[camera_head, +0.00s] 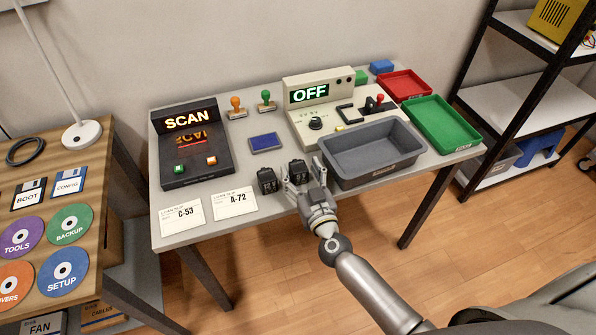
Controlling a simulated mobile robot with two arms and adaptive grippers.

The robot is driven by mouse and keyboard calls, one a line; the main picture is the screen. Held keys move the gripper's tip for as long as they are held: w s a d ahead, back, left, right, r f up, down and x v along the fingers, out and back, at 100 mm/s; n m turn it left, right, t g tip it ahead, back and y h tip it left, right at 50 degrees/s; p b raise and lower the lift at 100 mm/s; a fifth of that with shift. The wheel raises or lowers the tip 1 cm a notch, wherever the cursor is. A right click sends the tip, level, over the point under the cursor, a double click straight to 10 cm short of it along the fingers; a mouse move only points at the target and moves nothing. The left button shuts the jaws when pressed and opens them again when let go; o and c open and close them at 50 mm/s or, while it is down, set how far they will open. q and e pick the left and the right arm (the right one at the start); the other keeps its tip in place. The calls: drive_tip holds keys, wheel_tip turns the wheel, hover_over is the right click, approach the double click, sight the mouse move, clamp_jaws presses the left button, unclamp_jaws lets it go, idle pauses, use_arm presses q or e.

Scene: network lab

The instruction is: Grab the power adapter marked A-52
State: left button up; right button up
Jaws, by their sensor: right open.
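Two small black power adapters stand near the table's front edge, left of the grey bin. The left adapter (267,181) is apart from my gripper. The right adapter (298,170) is at my right gripper (302,175), whose open fingers reach to either side of it; I cannot tell if they touch it. The adapters' markings are too small to read, so I cannot tell which is A-52. Two white loan slips lie to the left, one reading C-53 (181,216) and one reading A-72 (235,202). My left gripper is out of view.
A grey bin (371,170) stands just right of my gripper. Behind are a black SCAN box (190,150), a blue pad (265,142), two stamps and an OFF device (318,92). Red (404,85) and green (443,124) trays sit at right.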

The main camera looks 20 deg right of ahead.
drive_tip(key=shift+w, duration=0.6)
drive_tip(key=shift+c, duration=0.6)
drive_tip(key=c, duration=1.1)
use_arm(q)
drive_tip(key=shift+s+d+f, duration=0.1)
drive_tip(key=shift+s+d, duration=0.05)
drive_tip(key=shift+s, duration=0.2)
use_arm(e)
drive_tip(key=shift+r, duration=0.1)
